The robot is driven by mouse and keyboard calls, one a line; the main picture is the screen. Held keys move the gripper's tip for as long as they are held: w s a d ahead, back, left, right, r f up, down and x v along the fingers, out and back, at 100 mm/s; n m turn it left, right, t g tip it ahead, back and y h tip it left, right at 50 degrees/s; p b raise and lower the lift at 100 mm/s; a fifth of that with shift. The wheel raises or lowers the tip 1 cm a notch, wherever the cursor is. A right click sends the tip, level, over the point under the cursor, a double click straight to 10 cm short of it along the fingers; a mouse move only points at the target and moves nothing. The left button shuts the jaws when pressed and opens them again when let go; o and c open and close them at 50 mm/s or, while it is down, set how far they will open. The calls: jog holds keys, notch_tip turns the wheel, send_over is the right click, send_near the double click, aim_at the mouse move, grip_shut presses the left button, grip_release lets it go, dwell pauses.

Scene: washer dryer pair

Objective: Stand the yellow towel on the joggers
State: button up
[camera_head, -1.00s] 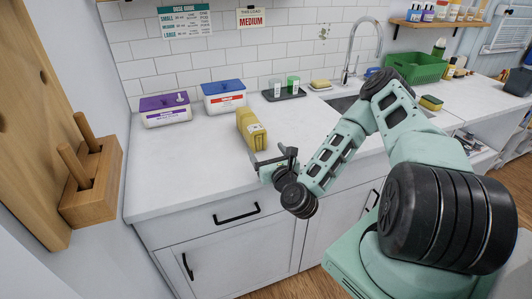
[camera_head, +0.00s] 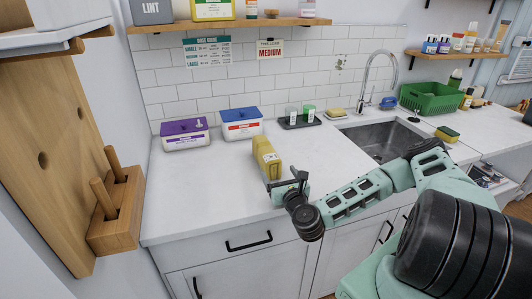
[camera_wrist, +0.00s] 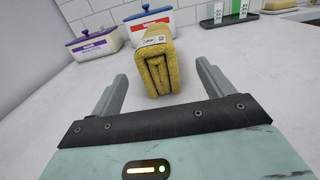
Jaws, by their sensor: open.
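The yellow towel (camera_head: 267,158) is a folded block standing on the white counter, with a pale label on it. In the wrist view the towel (camera_wrist: 157,70) stands just beyond the fingertips, roughly between them and a little right of the left finger. My gripper (camera_head: 283,183) is at the near end of the towel, low over the counter. In the wrist view my gripper (camera_wrist: 160,72) is open, its fingers apart and nothing clasped. I cannot see any joggers in these views.
A purple-lidded box (camera_head: 185,134) and a blue-lidded box (camera_head: 242,123) stand behind the towel. A dark tray (camera_head: 299,122) with cups, a sink (camera_head: 378,139) and a green basket (camera_head: 430,98) are to the right. The counter left of the towel is clear.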

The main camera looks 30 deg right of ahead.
aim_at(271, 160)
jog(key=x, duration=0.2)
jog(key=shift+w+p, duration=0.35)
jog(key=p+x, duration=0.2)
jog(key=x, duration=0.1)
jog(key=p+x, duration=0.1)
jog(key=shift+w+r, duration=0.35)
jog(key=shift+w+f, duration=0.1)
jog(key=shift+w, duration=0.15)
jog(key=c, duration=1.4)
jog(key=shift+o, duration=0.2)
notch_tip(271, 160, up, 10)
jog(key=b, duration=0.2)
jog(key=shift+b, duration=0.35)
